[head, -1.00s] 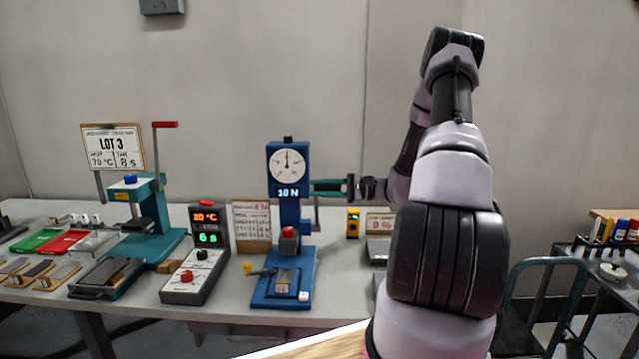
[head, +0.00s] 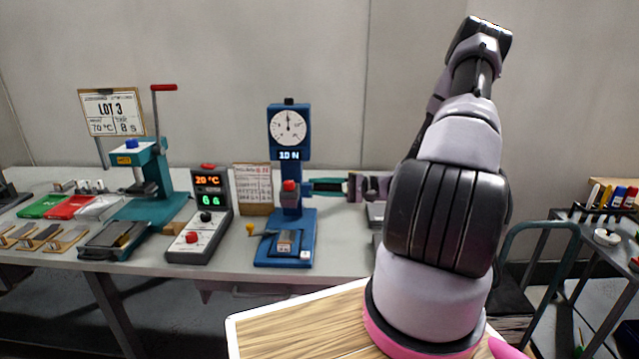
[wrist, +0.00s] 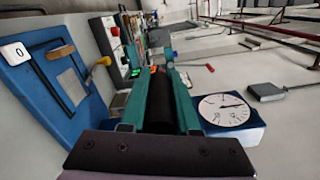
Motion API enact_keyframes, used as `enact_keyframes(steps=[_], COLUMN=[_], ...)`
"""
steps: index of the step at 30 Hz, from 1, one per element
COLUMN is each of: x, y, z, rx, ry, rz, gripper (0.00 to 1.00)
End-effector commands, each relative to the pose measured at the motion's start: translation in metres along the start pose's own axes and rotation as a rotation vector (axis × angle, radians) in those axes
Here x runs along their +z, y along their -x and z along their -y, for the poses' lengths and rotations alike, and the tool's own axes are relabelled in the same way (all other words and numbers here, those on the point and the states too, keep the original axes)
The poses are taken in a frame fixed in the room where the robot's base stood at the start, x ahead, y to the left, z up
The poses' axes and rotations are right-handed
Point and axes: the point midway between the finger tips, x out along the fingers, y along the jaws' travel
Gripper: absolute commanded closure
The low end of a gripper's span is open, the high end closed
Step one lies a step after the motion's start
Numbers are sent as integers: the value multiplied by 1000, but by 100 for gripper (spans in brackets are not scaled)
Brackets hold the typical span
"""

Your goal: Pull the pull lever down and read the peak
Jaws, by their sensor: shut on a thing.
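The blue pull tester (head: 290,145) stands on the bench in the head view. Its round dial (head: 288,126) has a needle pointing about straight up, and the display (head: 290,155) below appears to read 10 N. A red-topped part (head: 290,186) sits on its column above a small sample clamp. My gripper (head: 328,187) is right of the column, level with that part. In the wrist view its teal fingers are shut on the black grip of the pull lever (wrist: 174,95). The dial also shows there (wrist: 223,109). The lever's arm is mostly hidden.
Left of the tester stand a card on a stand (head: 253,188), a grey control box (head: 202,225) and a teal press (head: 150,180). Colored trays (head: 70,206) lie further left. A cart (head: 600,240) with markers is at the right.

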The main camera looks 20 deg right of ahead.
Motion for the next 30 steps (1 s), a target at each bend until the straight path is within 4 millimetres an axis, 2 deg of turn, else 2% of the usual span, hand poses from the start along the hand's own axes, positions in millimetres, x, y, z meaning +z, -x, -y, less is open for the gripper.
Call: enact_keyframes(steps=[11,12,14,15,24,26,30], x=[0,0,0,0,0,-1,-1], y=[2,2,2,2,2,7,27], z=[-6,-6,-6,-6,-4,-3,-3], rx=[7,8,8,7,4,3,3], ry=[-4,-5,-5,-5,-3,-2,-1], rz=[-4,-4,-4,-3,-3,-5,-7], gripper=[100,66,43,40,40,40,40])
